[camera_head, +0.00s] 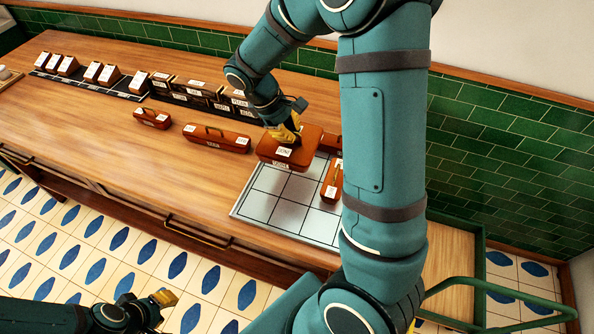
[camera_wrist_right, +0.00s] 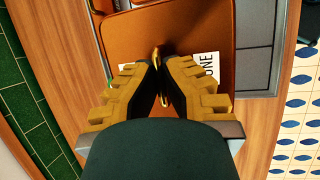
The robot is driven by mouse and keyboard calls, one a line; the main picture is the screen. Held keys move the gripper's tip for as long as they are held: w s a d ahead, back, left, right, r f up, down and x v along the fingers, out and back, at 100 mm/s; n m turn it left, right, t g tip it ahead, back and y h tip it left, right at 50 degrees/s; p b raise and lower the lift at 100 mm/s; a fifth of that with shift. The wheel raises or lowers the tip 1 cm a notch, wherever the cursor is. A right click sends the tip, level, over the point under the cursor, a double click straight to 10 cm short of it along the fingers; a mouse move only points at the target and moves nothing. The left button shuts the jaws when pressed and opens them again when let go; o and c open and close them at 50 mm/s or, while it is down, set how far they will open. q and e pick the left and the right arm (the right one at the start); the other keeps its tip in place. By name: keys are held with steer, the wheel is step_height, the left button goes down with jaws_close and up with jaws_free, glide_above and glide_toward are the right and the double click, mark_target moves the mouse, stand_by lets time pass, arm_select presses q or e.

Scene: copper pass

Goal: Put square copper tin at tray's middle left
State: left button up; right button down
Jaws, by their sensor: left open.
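The square copper tin (camera_head: 305,145) is a reddish-brown box with a white label and a brass handle on its lid. It is at the far left part of the gridded tray (camera_head: 262,206), covering some of its cells; whether it touches the tray is unclear. My right gripper (camera_head: 287,138) comes down on its lid from above. In the right wrist view the fingers (camera_wrist_right: 160,65) are closed together on the handle of the tin (camera_wrist_right: 200,30). My left gripper (camera_head: 163,298) is open and empty at the bottom left, over the floor, away from the counter.
A narrow tin (camera_head: 331,185) stands on the tray's right side, with another (camera_head: 331,143) behind it, partly hidden. A long tin (camera_head: 216,139) and a small one (camera_head: 152,118) stand left on the counter (camera_head: 130,165). The tray's front cells are bare. My right arm hides its right side.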

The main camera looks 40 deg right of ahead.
mark_target(289, 147)
step_height(289, 147, down, 6)
steer(key=shift+w+r+b, duration=0.1)
steer(key=shift+r+b, duration=0.15)
steer(key=shift+b, duration=0.15)
steer(key=shift+f, duration=0.8)
steer(key=shift+f+b, duration=0.3)
steer(key=shift+f, duration=1.1)
steer(key=shift+f, duration=0.1)
steer(key=c, duration=1.1)
jaws_free()
steer(key=shift+c, duration=0.2)
